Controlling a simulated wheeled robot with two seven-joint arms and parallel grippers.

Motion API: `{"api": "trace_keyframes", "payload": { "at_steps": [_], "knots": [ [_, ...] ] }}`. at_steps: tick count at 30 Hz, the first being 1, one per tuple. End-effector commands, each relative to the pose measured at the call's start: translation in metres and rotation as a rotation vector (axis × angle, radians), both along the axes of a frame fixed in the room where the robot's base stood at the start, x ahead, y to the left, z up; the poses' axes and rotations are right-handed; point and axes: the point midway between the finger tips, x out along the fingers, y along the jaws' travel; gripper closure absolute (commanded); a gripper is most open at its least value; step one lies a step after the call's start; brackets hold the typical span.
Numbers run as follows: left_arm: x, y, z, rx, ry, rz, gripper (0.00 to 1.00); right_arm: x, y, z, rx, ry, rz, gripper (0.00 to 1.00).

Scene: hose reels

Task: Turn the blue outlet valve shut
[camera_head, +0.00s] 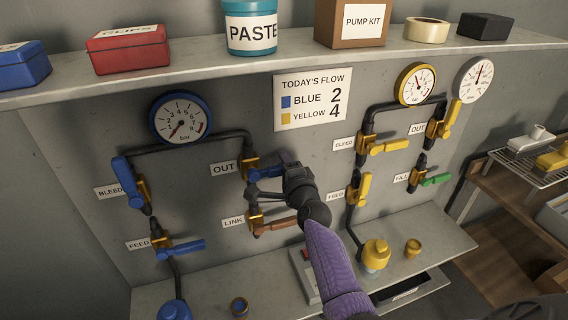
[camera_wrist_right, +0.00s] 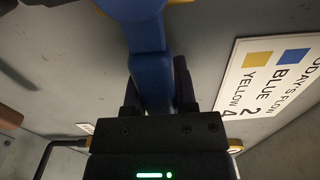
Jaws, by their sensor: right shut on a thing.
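The blue outlet valve sits on the dark pipe beside the OUT label (camera_head: 223,169), with a brass body and a blue lever (camera_head: 264,172) reaching to the right. My right gripper (camera_head: 282,166) is shut on this lever. In the right wrist view the blue lever (camera_wrist_right: 149,65) runs down between the two fingers (camera_wrist_right: 155,95). The lever's far end is hidden by the gripper. My left gripper is in neither view.
The LINK valve's orange-brown lever (camera_head: 276,227) is just below my right gripper. The flow sign (camera_head: 313,100) reads blue 2, yellow 4. A blue-rimmed gauge (camera_head: 180,117) hangs upper left; yellow valve levers (camera_head: 390,147) stand to the right. A shelf (camera_head: 210,70) overhangs above.

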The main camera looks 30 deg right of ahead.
Motion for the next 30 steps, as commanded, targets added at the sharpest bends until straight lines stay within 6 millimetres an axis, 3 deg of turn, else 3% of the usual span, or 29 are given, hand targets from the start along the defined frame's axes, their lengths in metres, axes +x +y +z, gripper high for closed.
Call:
{"api": "trace_keyframes", "payload": {
  "at_steps": [5, 6, 10, 20, 30],
  "knots": [
    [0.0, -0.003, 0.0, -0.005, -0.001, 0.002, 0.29, 0.0, 0.001, -0.003, 0.004, 0.005, 0.002, 1.0],
    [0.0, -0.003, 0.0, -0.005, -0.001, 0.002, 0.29, 0.0, 0.001, -0.003, 0.004, 0.005, 0.002, 0.59],
    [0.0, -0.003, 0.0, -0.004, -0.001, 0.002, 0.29, 0.0, 0.001, -0.002, 0.003, 0.004, 0.001, 0.31],
    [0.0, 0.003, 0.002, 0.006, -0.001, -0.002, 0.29, -0.003, 0.001, -0.001, 0.002, 0.003, 0.001, 0.29],
    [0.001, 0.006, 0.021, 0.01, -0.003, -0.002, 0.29, -0.07, 0.017, 0.0, 0.002, 0.005, 0.001, 0.29]
  ]
}}
